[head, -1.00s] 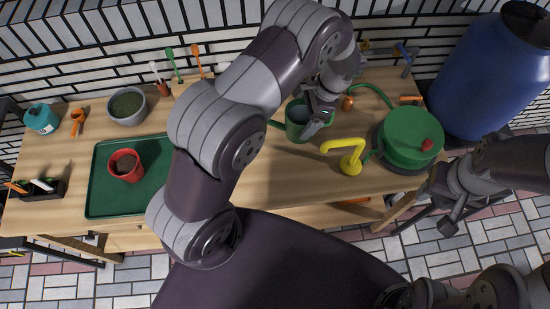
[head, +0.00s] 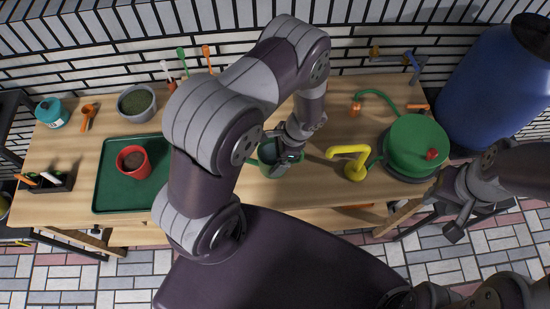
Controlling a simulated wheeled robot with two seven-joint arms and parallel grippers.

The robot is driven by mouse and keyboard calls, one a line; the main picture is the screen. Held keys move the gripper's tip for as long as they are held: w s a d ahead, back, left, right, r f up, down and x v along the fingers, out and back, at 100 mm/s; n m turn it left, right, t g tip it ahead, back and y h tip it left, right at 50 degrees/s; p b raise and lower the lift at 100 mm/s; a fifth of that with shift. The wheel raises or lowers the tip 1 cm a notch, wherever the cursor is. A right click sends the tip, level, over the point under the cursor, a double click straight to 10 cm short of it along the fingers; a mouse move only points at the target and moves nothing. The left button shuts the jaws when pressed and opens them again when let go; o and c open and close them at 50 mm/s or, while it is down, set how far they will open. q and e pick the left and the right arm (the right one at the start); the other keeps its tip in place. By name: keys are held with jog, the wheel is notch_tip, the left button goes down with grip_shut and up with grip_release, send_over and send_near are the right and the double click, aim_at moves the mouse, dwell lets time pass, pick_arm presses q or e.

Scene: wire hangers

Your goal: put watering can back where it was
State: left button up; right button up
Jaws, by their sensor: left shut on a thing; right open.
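My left arm crosses in front and covers the bench just left of the can. I cannot tell whether the can touches the bench. My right gripper (head: 455,215) is open and empty, off the bench's right end, above the paved floor.
A dark green tray (head: 108,195) with a red pot (head: 133,162) lies left. A grey bowl (head: 137,103) sits behind the tray. Bench behind the can is clear.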

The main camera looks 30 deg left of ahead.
aim_at(275, 162)
pick_arm(q)
notch_tip(275, 162, down, 4)
jog(key=shift+r+p, duration=0.25)
jog(key=shift+p, duration=0.1)
jog(key=shift+f, duration=0.25)
